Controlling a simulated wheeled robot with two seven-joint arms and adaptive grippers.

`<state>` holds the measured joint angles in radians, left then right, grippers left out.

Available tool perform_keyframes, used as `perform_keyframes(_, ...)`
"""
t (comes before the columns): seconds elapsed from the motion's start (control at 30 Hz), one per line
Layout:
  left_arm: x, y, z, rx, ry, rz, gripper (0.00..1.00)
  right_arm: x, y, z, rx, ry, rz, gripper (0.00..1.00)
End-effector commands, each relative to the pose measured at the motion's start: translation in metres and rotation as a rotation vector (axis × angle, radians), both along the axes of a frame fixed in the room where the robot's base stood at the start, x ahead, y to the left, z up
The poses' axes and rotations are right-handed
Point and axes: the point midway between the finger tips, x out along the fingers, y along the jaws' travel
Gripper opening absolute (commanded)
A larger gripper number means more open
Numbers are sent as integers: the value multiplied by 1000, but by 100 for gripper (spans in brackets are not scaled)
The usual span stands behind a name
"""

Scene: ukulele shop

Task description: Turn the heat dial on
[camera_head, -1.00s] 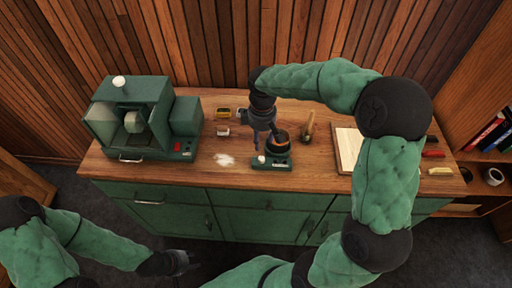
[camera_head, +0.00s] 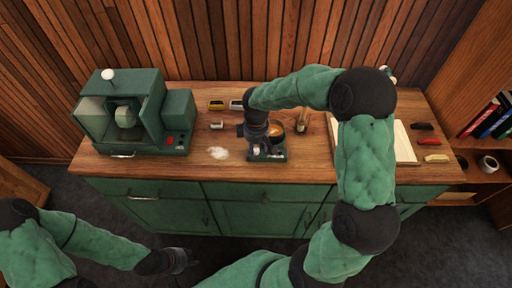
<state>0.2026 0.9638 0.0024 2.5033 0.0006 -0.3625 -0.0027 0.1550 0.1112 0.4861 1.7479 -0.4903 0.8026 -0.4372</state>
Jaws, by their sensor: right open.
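A small green heater (camera_head: 280,154) stands on the wooden counter, with a dark pot (camera_head: 278,130) of amber liquid on it. My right gripper (camera_head: 257,148) points down over the front left of this heater. It is open and empty. The dial at the heater's front left is hidden behind the gripper, so its setting cannot be seen. I cannot tell whether the fingers touch the dial. My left gripper (camera_head: 180,261) hangs low in front of the cabinet, away from the heater. It is small and dark, and its opening cannot be made out.
A green machine (camera_head: 138,112) with a white knob and a red switch stands at the counter's left. White powder (camera_head: 218,153) lies left of the heater. A brush (camera_head: 302,122) stands to its right, and a pale board (camera_head: 404,143) lies further right, partly behind my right arm.

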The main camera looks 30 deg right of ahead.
Motion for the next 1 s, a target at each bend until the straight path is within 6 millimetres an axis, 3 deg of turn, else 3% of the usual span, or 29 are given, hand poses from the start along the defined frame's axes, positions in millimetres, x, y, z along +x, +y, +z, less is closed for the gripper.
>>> perform_keyframes(0.1, 0, 0, 0, 0, 0, 0, 40, 0, 0, 0, 0, 0, 0, 47)
perform_keyframes(0.27, 0, 0, 0, 0, 0, 0, 40, 0, 0, 0, 0, 0, 0, 2)
perform_keyframes(0.3, 0, 0, 0, 0, 0, 0, 40, 0, 0, 0, 0, 0, 1, 0)
perform_keyframes(0.67, 0, 0, -1, 0, 0, 0, 40, 0, 0, 0, 0, 0, -35, 0)
perform_keyframes(1.0, 0, 0, -4, 0, 0, 0, 40, 0, 0, 0, 0, 0, -251, 0)
